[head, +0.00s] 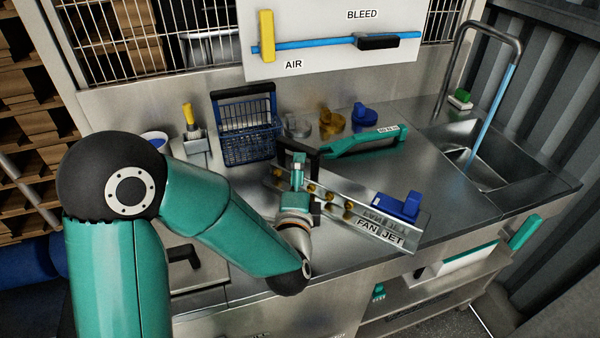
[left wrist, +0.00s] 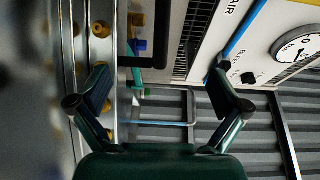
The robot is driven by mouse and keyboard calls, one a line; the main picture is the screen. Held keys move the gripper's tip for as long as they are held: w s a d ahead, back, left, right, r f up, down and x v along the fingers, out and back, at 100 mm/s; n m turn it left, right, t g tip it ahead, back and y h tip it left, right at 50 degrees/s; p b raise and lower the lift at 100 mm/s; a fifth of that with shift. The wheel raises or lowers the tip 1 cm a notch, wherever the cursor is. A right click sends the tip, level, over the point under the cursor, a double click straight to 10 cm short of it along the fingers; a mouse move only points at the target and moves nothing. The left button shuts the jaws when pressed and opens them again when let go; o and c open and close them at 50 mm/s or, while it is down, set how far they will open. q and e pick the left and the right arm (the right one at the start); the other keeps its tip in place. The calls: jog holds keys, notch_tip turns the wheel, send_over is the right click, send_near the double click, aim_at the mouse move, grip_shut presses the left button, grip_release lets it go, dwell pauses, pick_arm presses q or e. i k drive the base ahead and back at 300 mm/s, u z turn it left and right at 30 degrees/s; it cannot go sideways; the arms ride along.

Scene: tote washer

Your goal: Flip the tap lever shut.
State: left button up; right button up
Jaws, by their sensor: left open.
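On the white panel, a blue pipe (head: 325,42) carries two levers. The yellow lever (head: 266,36) by the AIR label stands upright, across the pipe. The black lever (head: 378,43) below the BLEED label lies along the pipe. No part is marked as a tap lever. A grey gooseneck tap (head: 491,24) arches over the sink, with a blue strip (head: 496,110) below its spout that looks like running water. My left gripper (head: 300,165) is above the counter, below the panel and apart from both levers. In the left wrist view the gripper (left wrist: 160,92) is open and empty.
Below my left gripper lies a metal FAN JET rail (head: 410,234) with brass nozzles and a blue block (head: 400,206). A green handle (head: 365,142), a blue wire basket (head: 248,130) and small dishes stand behind. The sink (head: 535,148) is at right. A gauge (left wrist: 297,45) is on the panel.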

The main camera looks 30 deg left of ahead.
aim_at(515, 240)
jog(key=u, duration=0.05)
jog(key=k, duration=0.95)
jog(key=z, duration=0.05)
